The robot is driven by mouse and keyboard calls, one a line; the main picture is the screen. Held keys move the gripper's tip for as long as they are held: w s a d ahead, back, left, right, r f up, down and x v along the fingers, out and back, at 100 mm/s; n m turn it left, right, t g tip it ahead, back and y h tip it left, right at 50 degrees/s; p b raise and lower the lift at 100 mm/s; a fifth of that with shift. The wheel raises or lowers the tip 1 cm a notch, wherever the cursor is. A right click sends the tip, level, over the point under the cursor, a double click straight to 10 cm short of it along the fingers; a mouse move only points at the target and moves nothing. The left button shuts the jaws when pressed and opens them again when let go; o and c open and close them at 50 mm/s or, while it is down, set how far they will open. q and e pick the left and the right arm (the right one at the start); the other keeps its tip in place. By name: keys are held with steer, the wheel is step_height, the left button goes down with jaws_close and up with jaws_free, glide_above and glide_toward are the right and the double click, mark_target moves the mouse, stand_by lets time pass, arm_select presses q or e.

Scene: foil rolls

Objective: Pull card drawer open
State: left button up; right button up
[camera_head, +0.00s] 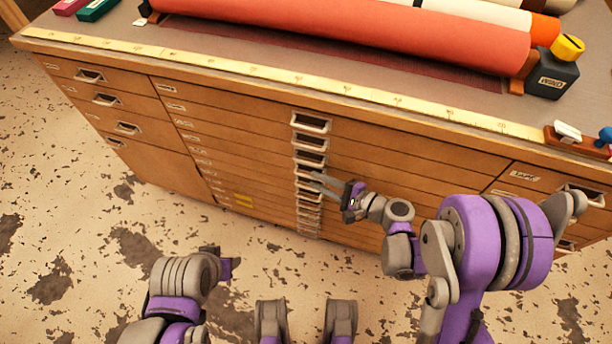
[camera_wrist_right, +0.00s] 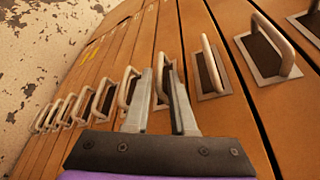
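The wooden flat-file cabinet (camera_head: 255,140) has a middle column of wide, shallow drawers, each with a metal pull handle; all look shut. A yellow label (camera_head: 243,200) marks one lower drawer front, too small to read. My right gripper (camera_head: 318,183) is at the middle handle column. In the right wrist view its two fingers (camera_wrist_right: 163,92) are apart, with a drawer handle (camera_wrist_right: 161,72) showing between them; I cannot tell whether they touch it. My left gripper (camera_head: 226,264) is low in front of the cabinet, its fingers not visible.
An orange roll (camera_head: 350,30) lies on the cabinet top behind a yellow ruler strip (camera_head: 270,72). A dark dispenser block (camera_head: 552,78) stands at the right. Neighbouring handles (camera_wrist_right: 208,66) sit close beside my right fingers. The stained floor (camera_head: 60,210) in front is clear.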

mark_target(307, 176)
steer(key=shift+x, duration=2.15)
jaws_close()
steer(key=shift+s, duration=0.1)
